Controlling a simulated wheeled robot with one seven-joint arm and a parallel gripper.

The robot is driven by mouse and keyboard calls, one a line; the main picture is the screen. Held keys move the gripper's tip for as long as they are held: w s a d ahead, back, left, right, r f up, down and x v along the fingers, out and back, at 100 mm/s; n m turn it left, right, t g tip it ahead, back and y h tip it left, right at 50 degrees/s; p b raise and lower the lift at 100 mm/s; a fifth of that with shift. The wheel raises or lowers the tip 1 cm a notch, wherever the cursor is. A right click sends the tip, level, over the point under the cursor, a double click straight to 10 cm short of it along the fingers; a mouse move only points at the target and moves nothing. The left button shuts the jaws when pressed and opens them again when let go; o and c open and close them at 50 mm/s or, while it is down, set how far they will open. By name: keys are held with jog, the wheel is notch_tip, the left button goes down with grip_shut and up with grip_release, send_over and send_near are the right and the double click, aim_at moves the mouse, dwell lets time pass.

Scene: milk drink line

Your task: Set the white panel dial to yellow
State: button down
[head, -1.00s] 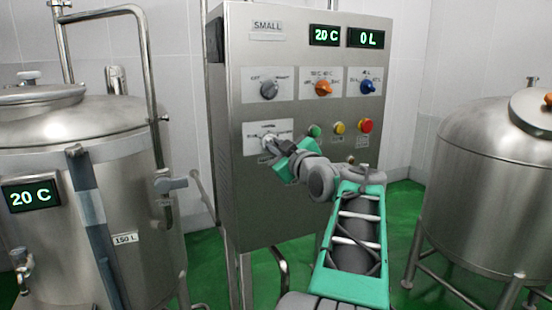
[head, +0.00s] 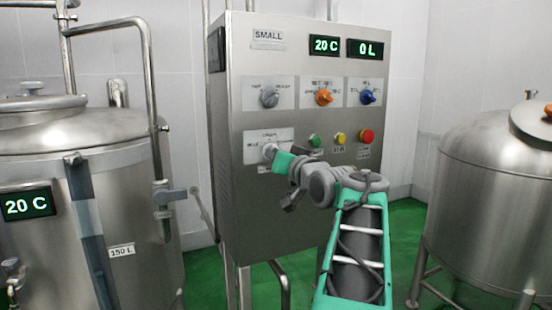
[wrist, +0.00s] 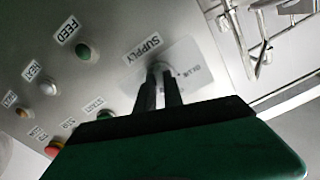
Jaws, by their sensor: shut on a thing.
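The white panel dial (head: 268,150) sits on a white label plate (head: 254,146) at the lower left of the steel panel. My gripper (head: 272,152) reaches it from the lower right, and its jaws are shut on the dial. In the wrist view the two dark fingers (wrist: 160,92) close around the pale dial (wrist: 158,68), beside the word SUPPLY. The fingers and the green gripper body hide part of the dial and plate.
Above are a grey dial (head: 269,96), an orange dial (head: 323,97) and a blue dial (head: 367,97). Green (head: 315,140), yellow (head: 340,138) and red (head: 366,136) buttons lie close right of my gripper. Steel tanks stand left (head: 125,200) and right (head: 480,190).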

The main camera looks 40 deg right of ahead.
jog(key=shift+r+m+p, duration=0.15)
jog(key=shift+m+p, duration=0.5)
jog(key=shift+m, duration=3.15)
jog(key=c, duration=1.5)
grip_release()
jog(key=shift+o, duration=0.2)
jog(key=b+v, duration=0.2)
jog(key=v, duration=0.5)
jog(key=shift+s+a, duration=0.2)
jog(key=shift+s, duration=0.15)
